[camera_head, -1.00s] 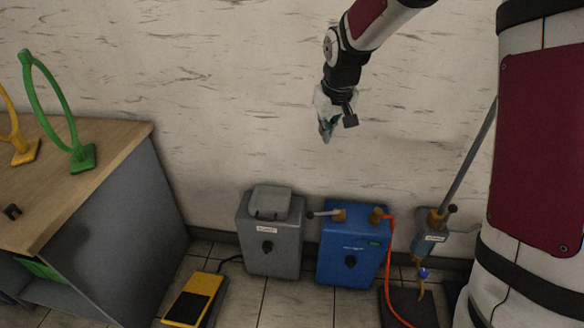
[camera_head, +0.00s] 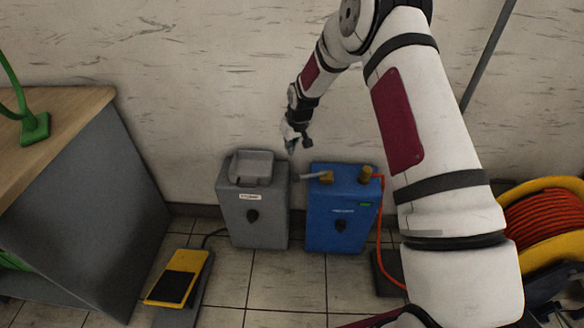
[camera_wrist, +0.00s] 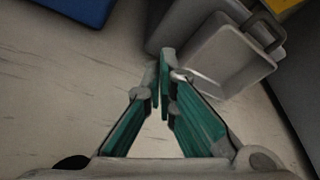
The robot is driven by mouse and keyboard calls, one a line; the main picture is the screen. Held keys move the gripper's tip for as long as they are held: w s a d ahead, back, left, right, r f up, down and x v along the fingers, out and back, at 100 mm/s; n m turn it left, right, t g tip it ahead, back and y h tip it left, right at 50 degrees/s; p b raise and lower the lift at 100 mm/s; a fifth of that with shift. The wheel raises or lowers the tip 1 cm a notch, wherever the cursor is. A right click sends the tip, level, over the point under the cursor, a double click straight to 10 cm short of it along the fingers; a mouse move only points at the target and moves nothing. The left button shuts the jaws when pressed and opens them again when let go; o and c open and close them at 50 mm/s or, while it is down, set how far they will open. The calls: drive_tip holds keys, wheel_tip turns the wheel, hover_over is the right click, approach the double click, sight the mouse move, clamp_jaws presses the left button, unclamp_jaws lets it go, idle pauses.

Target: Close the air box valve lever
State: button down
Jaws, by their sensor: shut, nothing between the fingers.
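The blue air box (camera_head: 340,215) stands on the floor against the wall; a corner of a blue box shows at the top left of the wrist view (camera_wrist: 75,8). On its top a brass valve (camera_head: 327,177) carries a grey lever (camera_head: 311,176), which points left toward the grey box. My gripper (camera_head: 291,148) is above and behind the gap between the two boxes, a little above the lever's left end. Its green-padded fingers are shut and empty in the wrist view (camera_wrist: 165,72). I cannot tell whether they touch the lever.
The grey box (camera_head: 255,215) with a tray-like top stands left of the blue box; the tray fills the wrist view's upper right (camera_wrist: 215,60). A yellow pedal (camera_head: 178,277) lies in front. A desk (camera_head: 75,190) stands left, an orange hose reel (camera_head: 545,215) right.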

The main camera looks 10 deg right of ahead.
drive_tip(key=shift+f, duration=0.1)
drive_tip(key=b+x, duration=0.3)
drive_tip(key=x, duration=0.7)
drive_tip(key=shift+f, duration=0.2)
drive_tip(key=shift+s+d+r+b, duration=0.15)
drive_tip(key=shift+s+r, duration=0.1)
drive_tip(key=shift+s, duration=0.4)
drive_tip(key=shift+s+d+r+b, duration=0.1)
drive_tip(key=shift+s+d+r, duration=0.1)
drive_tip(key=shift+s, duration=0.5)
drive_tip(key=shift+s+d+r+b, duration=0.1)
drive_tip(key=shift+s+r, duration=0.15)
drive_tip(key=shift+s, duration=0.4)
drive_tip(key=shift+s, duration=0.1)
